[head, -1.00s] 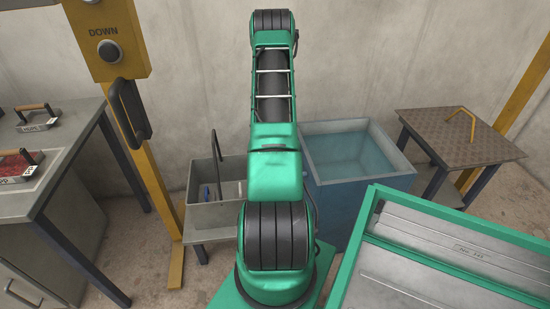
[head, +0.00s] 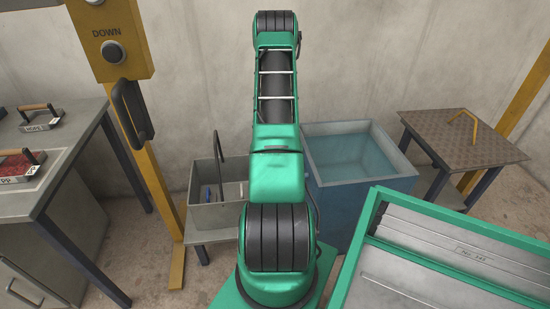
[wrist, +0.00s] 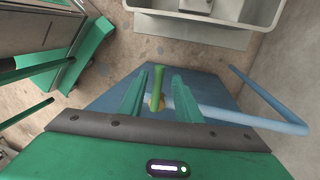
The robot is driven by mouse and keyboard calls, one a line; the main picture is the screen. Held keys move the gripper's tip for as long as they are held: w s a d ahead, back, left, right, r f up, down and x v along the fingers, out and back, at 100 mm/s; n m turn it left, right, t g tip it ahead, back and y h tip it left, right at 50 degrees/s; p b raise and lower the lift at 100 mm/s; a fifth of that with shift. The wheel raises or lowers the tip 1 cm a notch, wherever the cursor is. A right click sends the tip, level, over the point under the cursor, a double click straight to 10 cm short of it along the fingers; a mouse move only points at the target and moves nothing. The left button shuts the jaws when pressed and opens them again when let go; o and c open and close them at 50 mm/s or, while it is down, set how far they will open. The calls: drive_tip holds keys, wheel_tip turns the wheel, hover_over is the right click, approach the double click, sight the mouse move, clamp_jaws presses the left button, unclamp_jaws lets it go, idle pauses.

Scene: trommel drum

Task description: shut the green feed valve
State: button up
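The green feed valve shows in the wrist view as a green lever (wrist: 158,78) on a small brass body (wrist: 156,102), joined to a pale blue pipe (wrist: 220,115). My gripper (wrist: 161,76) is open, with one green finger on the left of the lever and one on the right. Gaps show between the lever and both fingers. I cannot tell how far the lever lies below the fingertips. In the head view my arm hides the gripper, and the valve does not show.
A blue water tank (head: 402,178) stands right of my arm, and a grey bin (head: 205,216) stands left of it. A yellow post with a control box (head: 110,45) is at left. A green-framed tray (head: 365,230) is at front right.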

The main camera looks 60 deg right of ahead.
wheel_tip(320, 180, up, 10)
drive_tip(key=w+d, duration=0.1)
drive_tip(key=shift+w+d+r, duration=0.15)
drive_tip(key=shift+w+d, duration=0.05)
drive_tip(key=shift+d, duration=0.1)
idle(0.7)
drive_tip(key=w+a+r+n+h, duration=0.2)
drive_tip(key=a+r+n, duration=0.9)
drive_tip(key=a+r, duration=1.05)
drive_tip(key=s+a+r+n, duration=0.1)
drive_tip(key=s+a+n, duration=0.4)
drive_tip(key=a, duration=0.6)
drive_tip(key=s+a+r+n+t, duration=0.1)
drive_tip(key=s+a+n, duration=0.5)
drive_tip(key=s+a, duration=0.4)
drive_tip(key=shift+a+r, duration=0.4)
drive_tip(key=shift+a, duration=0.1)
